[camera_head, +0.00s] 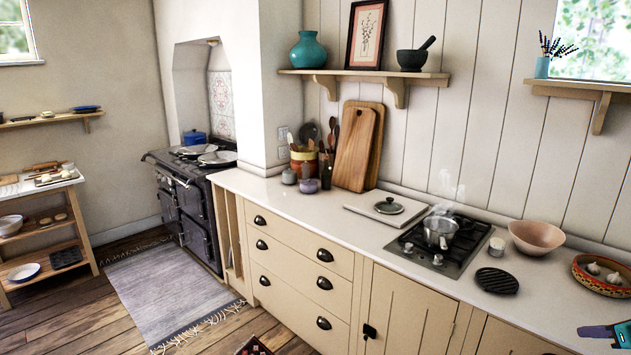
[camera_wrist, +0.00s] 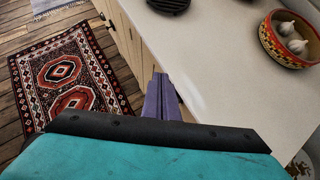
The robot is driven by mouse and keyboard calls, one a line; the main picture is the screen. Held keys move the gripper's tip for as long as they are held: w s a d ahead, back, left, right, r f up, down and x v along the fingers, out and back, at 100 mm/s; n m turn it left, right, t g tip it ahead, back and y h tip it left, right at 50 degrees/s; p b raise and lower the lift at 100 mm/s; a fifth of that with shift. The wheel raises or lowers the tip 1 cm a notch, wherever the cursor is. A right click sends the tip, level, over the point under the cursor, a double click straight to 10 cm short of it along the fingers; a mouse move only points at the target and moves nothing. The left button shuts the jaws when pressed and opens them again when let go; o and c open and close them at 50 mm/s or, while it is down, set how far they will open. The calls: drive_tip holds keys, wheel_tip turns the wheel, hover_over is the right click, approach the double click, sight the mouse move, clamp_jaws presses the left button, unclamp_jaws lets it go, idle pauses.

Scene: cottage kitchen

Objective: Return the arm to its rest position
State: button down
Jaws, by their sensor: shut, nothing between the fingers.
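My gripper (camera_wrist: 162,97) shows in the wrist view as purple fingers, shut together with nothing between them. It is over the front edge of the pale counter (camera_wrist: 215,65). In the head view only a small teal and purple part of my gripper (camera_head: 597,331) shows at the lower right edge, above the counter's right part. The rest of the arm is out of the frame.
A steaming pot (camera_head: 440,231) stands on the hob (camera_head: 464,250). A black trivet (camera_head: 497,281), a pink bowl (camera_head: 537,237) and a patterned bowl with garlic (camera_wrist: 268,39) are on the counter. A red patterned rug (camera_wrist: 72,85) lies on the floor.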

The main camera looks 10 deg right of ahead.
drive_tip(key=w+a+f+n+g+y, duration=0.2)
drive_tip(key=w+a+f+n+y, duration=0.15)
drive_tip(key=w+a+f, duration=1)
drive_tip(key=w+a+f+n+g+y, duration=0.1)
drive_tip(key=w+a+f+n+g, duration=0.1)
drive_tip(key=a+f, duration=0.85)
drive_tip(key=w+a+f+n+g+y, duration=0.15)
drive_tip(key=a+f, duration=0.35)
drive_tip(key=a, duration=1.1)
drive_tip(key=s+a+f+n+g+b, duration=0.1)
drive_tip(key=s+a+f+n+g, duration=0.25)
drive_tip(key=s+a+f, duration=0.5)
drive_tip(key=s+a+f+n+g, duration=0.2)
drive_tip(key=s+a+f+n, duration=0.3)
drive_tip(key=a, duration=0.6)
drive_tip(key=s+a+f+n+g+h, duration=0.2)
drive_tip(key=s+f+n, duration=0.2)
drive_tip(key=s, duration=0.3)
drive_tip(key=s+a+f+n+g+h, duration=0.1)
drive_tip(key=s+a+f+n+h, duration=0.15)
drive_tip(key=s+f+n, duration=0.35)
drive_tip(key=s+d+r+n+h, duration=0.1)
drive_tip(key=s+d+n, duration=0.3)
drive_tip(key=n, duration=0.6)
drive_tip(key=shift+s+d+r+n+g, duration=0.2)
drive_tip(key=shift+s+n+g, duration=0.1)
drive_tip(key=shift+n+g, duration=0.1)
